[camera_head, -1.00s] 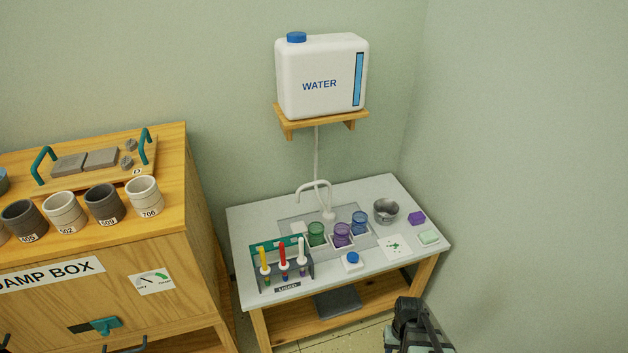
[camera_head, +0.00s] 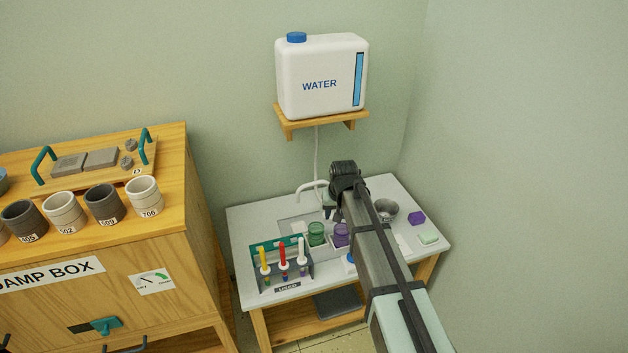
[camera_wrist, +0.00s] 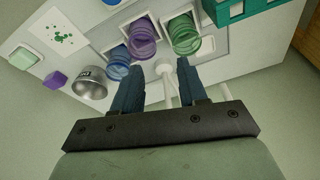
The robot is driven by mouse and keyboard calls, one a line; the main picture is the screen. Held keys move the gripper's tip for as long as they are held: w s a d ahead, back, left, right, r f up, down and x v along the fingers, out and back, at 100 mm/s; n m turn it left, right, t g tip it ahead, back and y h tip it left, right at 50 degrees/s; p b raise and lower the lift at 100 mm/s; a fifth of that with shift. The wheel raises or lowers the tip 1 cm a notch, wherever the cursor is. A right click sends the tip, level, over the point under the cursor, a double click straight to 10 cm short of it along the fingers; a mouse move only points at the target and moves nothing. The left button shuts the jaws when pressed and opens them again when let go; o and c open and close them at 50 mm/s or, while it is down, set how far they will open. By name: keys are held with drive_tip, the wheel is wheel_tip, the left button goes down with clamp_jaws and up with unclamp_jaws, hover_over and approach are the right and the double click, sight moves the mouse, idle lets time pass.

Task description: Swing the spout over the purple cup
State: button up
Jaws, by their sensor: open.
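The purple cup (camera_head: 341,231) stands in the sink-table's row between the green cup (camera_head: 316,232) and the blue cup (camera_wrist: 118,62), which my arm hides in the head view. The white spout (camera_head: 308,187) arches left, its tip left of the green cup and not over the purple one. My gripper (camera_head: 332,210) is open above the table near the spout's post, largely hidden by my arm. In the wrist view my two fingers (camera_wrist: 158,66) are apart with white piping (camera_wrist: 166,85) showing between them; contact cannot be told. The purple cup (camera_wrist: 142,38) lies beyond the fingertips.
A metal bowl (camera_head: 387,210), a purple block (camera_head: 417,217) and a green sponge (camera_head: 429,238) are at the table's right. A test-tube rack (camera_head: 283,262) stands front left. The water tank (camera_head: 322,75) sits on a wall shelf (camera_head: 320,120) above; a thin tube runs down from it.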

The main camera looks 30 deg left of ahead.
drive_tip(key=m, duration=0.2)
approach(314, 183)
drive_tip(key=s+d+r, duration=0.3)
drive_tip(key=w+a+r+m, duration=0.3)
drive_tip(key=w, duration=0.1)
drive_tip(key=f+m, duration=0.3)
drive_tip(key=f, duration=0.1)
drive_tip(key=a+f+m, duration=0.1)
drive_tip(key=f+m, duration=0.2)
drive_tip(key=f, duration=0.2)
drive_tip(key=f+m, duration=0.3)
drive_tip(key=f, duration=0.2)
drive_tip(key=shift+w+a+g, duration=0.25)
drive_tip(key=shift+w+g, duration=0.15)
drive_tip(key=shift+r, duration=0.1)
clamp_jaws()
